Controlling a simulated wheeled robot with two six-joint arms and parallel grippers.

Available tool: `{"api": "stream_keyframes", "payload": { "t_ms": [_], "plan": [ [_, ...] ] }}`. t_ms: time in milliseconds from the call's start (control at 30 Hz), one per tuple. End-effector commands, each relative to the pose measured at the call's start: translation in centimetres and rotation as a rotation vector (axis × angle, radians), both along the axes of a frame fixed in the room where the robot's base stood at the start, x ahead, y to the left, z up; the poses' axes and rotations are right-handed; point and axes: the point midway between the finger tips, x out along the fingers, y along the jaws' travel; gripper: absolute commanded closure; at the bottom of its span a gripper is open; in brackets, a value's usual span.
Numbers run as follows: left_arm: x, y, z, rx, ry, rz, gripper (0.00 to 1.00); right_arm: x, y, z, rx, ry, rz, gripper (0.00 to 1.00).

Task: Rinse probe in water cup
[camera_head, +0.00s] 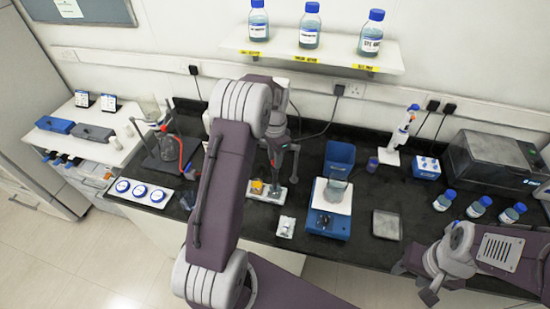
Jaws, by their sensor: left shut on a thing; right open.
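My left gripper (277,168) points down over the bench, left of the blue stirrer, partly behind my own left arm. It is shut on the probe, which is slim and too small and covered to make out clearly. Just below it is a small white tray (268,198) with small cups, one with yellow-orange contents (257,186). I cannot tell which cup holds water, or whether the probe tip is inside one. My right gripper (430,291) is open and empty at the bench's front edge, lower right.
A grey square plate (386,224) lies to the right. Several blue-capped bottles (445,200) stand right. A flask stand (165,150) is left. The black bench (405,195) has free room mid-right.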

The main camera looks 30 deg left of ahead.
Motion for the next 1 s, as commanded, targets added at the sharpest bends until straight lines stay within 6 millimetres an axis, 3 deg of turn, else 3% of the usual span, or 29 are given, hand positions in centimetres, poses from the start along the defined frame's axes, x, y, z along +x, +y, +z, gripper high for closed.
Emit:
{"api": "stream_keyframes", "payload": {
  "t_ms": [767, 867, 1000],
  "plan": [
    [0.0, 0.0, 0.0, -0.001, 0.001, 0.000, 1.00, 0.0, 0.0, 0.0, 0.000, 0.000, 0.000, 0.55],
    [0.0, 0.0, 0.6, 0.000, 0.000, 0.000, 1.00, 0.0, 0.0, 0.5, 0.000, 0.000, 0.000, 0.55],
    [0.0, 0.0, 3.1, 0.000, -0.001, 0.000, 1.00, 0.0, 0.0, 2.4, 0.000, 0.000, 0.000, 0.55]
  ]
}}
